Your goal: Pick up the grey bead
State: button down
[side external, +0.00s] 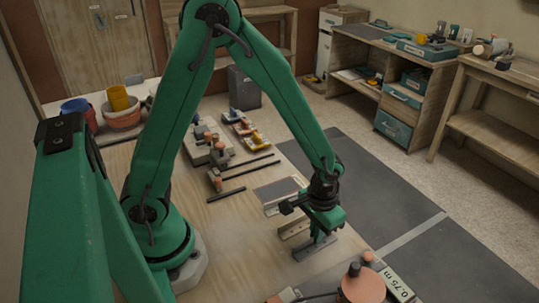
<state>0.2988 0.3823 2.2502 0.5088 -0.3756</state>
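A grey strip (313,249), likely the grey bead, lies at the right edge of the wooden table, directly below my gripper. My gripper (322,232) points down over the strip's right part, and its fingers are small and partly hidden by its own body. I cannot tell whether they are touching the strip or how far they are apart. A pale strip (291,228) lies just behind the grey one.
A board with a grey face (277,188) lies behind the strips. Dark rods (246,162) and several tools (213,148) lie farther back. An orange round object (362,286) and a block marked 0.75 m (398,284) stand in front.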

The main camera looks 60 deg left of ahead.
jog(key=shift+r, duration=0.15)
jog(key=shift+r, duration=0.85)
notch_tip(320, 180, up, 2)
jog(key=shift+r, duration=0.1)
jog(key=s+d+r, duration=0.6)
jog(key=s+d, duration=0.1)
jog(key=s, duration=0.1)
jog(key=shift+s+d+r, duration=0.35)
jog(key=shift+d+r, duration=0.05)
jog(key=shift+w+a, duration=0.1)
